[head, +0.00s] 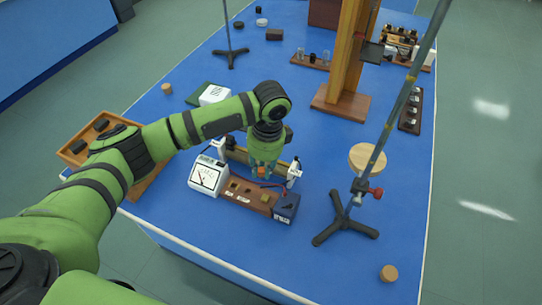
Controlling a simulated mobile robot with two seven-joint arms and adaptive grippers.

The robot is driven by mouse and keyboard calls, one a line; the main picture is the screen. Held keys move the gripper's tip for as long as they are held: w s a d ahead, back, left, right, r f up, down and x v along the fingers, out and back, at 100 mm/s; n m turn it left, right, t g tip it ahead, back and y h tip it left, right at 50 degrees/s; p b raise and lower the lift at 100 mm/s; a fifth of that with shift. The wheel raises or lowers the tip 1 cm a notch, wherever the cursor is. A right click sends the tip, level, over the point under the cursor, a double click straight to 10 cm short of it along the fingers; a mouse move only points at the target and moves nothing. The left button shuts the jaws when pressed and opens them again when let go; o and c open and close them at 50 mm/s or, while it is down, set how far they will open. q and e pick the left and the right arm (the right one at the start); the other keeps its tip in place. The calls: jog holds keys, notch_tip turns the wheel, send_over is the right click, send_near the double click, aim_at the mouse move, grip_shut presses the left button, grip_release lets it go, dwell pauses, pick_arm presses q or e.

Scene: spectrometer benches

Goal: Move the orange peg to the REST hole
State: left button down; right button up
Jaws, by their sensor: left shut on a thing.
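My left gripper (264,168) reaches down over the front part of the blue bench. It is shut on the orange peg (263,172), of which only a small orange patch shows between the fingers. Just in front of the gripper lies a brown wooden board (248,194) with small square spots and pale labels. The labels are too small to read, so I cannot tell which spot is the REST hole. The peg's lower end is hidden, so I cannot tell whether it touches the board. My right gripper is not in view.
A white meter (207,176) stands left of the board and a dark blue box (286,207) right of it. A tripod stand (345,229) with a tall slanting rod is further right. A wooden tray (90,142) lies left, behind my arm.

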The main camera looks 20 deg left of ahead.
pick_arm(q)
jog(key=a+f+b, duration=0.1)
jog(key=f, duration=0.1)
jog(key=a+f+n+b, duration=0.1)
jog(key=a+f, duration=0.1)
jog(key=f, duration=0.1)
jog(key=a+f+n+b, duration=0.1)
jog(key=f, duration=0.2)
jog(key=shift+a+b, duration=0.15)
jog(key=shift+b, duration=0.2)
jog(key=shift+f+b, duration=0.4)
jog(key=shift+f, duration=0.7)
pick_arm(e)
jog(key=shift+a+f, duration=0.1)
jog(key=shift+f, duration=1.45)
pick_arm(q)
jog(key=c, duration=1)
grip_release()
jog(key=shift+r, duration=0.2)
notch_tip(320, 180, up, 12)
jog(key=d, duration=0.1)
jog(key=shift+w+f, duration=0.2)
jog(key=shift+w, duration=0.15)
